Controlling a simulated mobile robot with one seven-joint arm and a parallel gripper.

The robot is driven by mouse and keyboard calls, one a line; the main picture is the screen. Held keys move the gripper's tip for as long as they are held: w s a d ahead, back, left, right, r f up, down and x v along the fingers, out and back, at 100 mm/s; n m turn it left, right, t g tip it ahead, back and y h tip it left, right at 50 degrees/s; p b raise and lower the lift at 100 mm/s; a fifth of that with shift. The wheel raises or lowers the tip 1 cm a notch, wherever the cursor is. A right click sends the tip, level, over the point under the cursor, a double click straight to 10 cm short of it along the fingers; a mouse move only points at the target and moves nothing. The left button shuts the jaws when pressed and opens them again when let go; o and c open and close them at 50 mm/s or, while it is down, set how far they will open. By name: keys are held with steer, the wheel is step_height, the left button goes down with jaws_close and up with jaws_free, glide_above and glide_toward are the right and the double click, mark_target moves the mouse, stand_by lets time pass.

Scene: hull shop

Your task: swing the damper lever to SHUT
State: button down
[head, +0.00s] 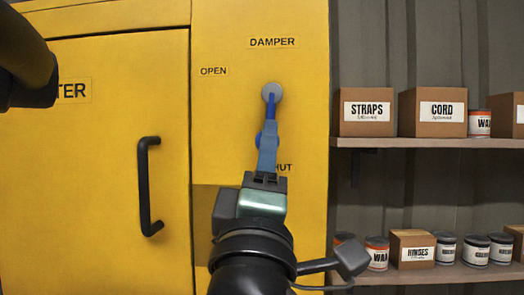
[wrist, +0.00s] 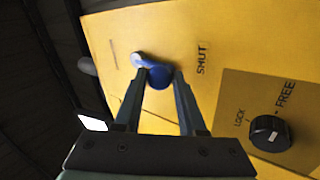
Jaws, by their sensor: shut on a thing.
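The damper lever (head: 271,109) is blue and turns on a round grey hub (head: 271,91) on the yellow panel, under the DAMPER label (head: 272,42). It points almost straight down in the head view. The OPEN label (head: 213,71) is left of the hub. The SHUT label (head: 285,167) is below and partly hidden by my gripper; the wrist view shows it whole (wrist: 202,57), beside the lever's end. My gripper (head: 267,134) comes up from below, shut on the lever's blue end (wrist: 160,77), which sits between the fingertips.
A black LOCK/FREE knob (wrist: 270,133) is on a plate below the lever. A yellow door with a black handle (head: 147,187) is on the left. Shelves (head: 430,142) with boxes and tins stand on the right.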

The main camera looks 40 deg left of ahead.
steer(key=shift+w+d+r+n+y, duration=0.1)
steer(key=shift+d+r+n+y, duration=0.25)
steer(key=shift+d+n+y, duration=0.2)
steer(key=c, duration=0.6)
jaws_free()
steer(key=shift+a, duration=0.1)
steer(key=shift+o, duration=0.2)
steer(key=b+v, duration=1.1)
steer(key=v, duration=0.1)
steer(key=shift+s+f+b, duration=0.25)
steer(key=shift+b, duration=0.1)
steer(key=shift+d, duration=0.2)
